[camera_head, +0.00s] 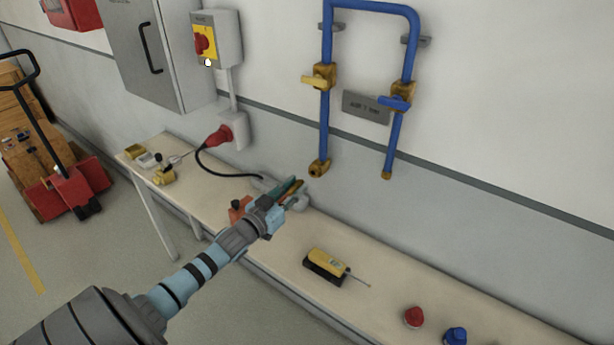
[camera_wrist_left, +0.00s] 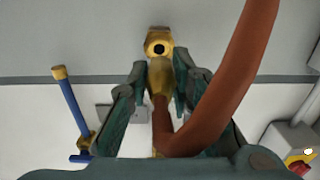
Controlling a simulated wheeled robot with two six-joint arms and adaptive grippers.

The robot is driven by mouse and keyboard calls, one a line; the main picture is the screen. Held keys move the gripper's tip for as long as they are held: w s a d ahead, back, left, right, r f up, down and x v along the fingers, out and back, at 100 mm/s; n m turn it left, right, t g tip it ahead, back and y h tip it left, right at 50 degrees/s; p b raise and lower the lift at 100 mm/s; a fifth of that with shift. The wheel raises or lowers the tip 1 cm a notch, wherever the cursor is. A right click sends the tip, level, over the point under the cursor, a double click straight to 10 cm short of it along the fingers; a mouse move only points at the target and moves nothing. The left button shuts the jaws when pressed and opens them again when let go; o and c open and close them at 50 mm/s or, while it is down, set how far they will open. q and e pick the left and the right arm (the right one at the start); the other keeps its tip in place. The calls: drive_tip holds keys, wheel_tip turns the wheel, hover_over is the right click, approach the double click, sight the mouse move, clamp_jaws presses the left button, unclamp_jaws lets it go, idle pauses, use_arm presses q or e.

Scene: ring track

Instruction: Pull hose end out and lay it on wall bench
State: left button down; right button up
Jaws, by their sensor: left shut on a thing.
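My left gripper (camera_head: 290,187) is shut on the brass hose end (camera_wrist_left: 160,76), which sits between its fingers in the wrist view. The red-brown hose (camera_wrist_left: 238,75) bends from it and runs to the upper right. In the head view the hose end is mostly hidden by the gripper. The brass outlet (camera_head: 319,167) of the blue pipe hangs just beyond the fingertips, and its dark opening shows in the wrist view (camera_wrist_left: 158,45). The hose end appears apart from it. The pale wall bench (camera_head: 400,288) runs below. My right gripper is not in view.
On the bench are a yellow-black device (camera_head: 327,265), a red cap (camera_head: 414,316), a blue cap (camera_head: 455,336) and small brass parts (camera_head: 163,176). A black cable with a red plug (camera_head: 219,136) hangs at the wall.

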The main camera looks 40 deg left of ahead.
use_arm(q)
drive_tip(key=shift+s+p, duration=0.45)
drive_tip(key=shift+p, duration=0.5)
